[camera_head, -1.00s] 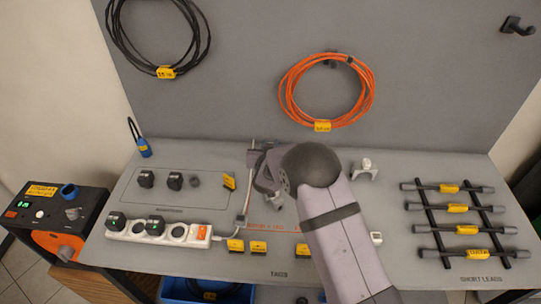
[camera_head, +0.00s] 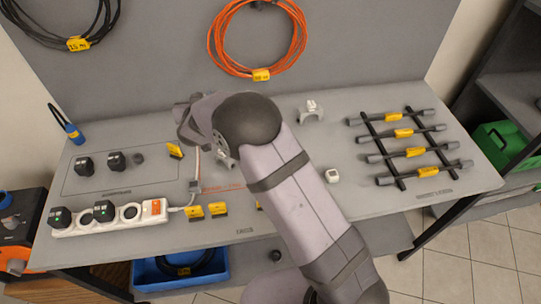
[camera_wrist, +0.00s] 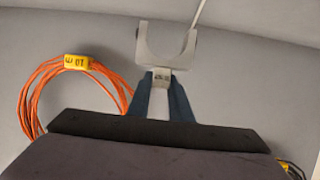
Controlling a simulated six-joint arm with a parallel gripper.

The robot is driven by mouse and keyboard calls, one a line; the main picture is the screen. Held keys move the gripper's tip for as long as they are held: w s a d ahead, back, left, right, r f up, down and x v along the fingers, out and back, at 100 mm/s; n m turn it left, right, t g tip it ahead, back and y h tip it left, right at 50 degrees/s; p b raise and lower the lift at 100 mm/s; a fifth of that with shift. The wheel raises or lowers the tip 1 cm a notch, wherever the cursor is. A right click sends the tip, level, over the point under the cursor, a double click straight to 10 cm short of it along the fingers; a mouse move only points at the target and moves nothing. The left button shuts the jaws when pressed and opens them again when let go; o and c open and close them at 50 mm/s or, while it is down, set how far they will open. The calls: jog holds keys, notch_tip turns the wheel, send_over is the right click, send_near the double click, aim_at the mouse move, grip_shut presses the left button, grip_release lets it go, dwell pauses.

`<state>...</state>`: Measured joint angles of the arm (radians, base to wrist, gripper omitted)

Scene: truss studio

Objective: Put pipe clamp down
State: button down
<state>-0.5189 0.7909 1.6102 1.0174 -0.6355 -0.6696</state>
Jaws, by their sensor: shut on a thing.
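The pipe clamp (camera_wrist: 163,63) is a pale grey U-shaped piece, seen in the wrist view with its open side upward. My gripper (camera_wrist: 161,80) is shut on its narrow base with two dark blue fingers. Behind the clamp is plain grey surface, and I cannot tell how far away it is. Another pale grey clamp-like piece (camera_head: 311,113) stands on the bench to the right of my arm.
An orange cable coil (camera_head: 259,40) hangs on the back panel. A power strip (camera_head: 110,220) and yellow tags (camera_head: 218,209) lie along the bench's front left. Bare bench (camera_head: 345,140) shows between my arm and the rack.

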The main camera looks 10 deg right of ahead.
jog(key=s+d+r+m+g+h, duration=0.1)
jog(key=s+d+m+g+h, duration=0.3)
jog(key=s+d+m+h, duration=0.45)
jog(key=s+d+m+g+h, duration=0.3)
jog(key=s+d+m+g, duration=0.15)
jog(key=d, duration=0.65)
jog(key=shift+t, duration=0.25)
jog(key=shift+s+d+f+p, duration=0.15)
jog(key=shift+f+p, duration=0.4)
jog(key=shift+f, duration=1.9)
jog(key=shift+s+f+p, duration=0.15)
jog(key=shift+f+p, duration=0.4)
jog(key=shift+f, duration=1.9)
jog(key=shift+f, duration=0.2)
jog(key=c, duration=1.6)
grip_release()
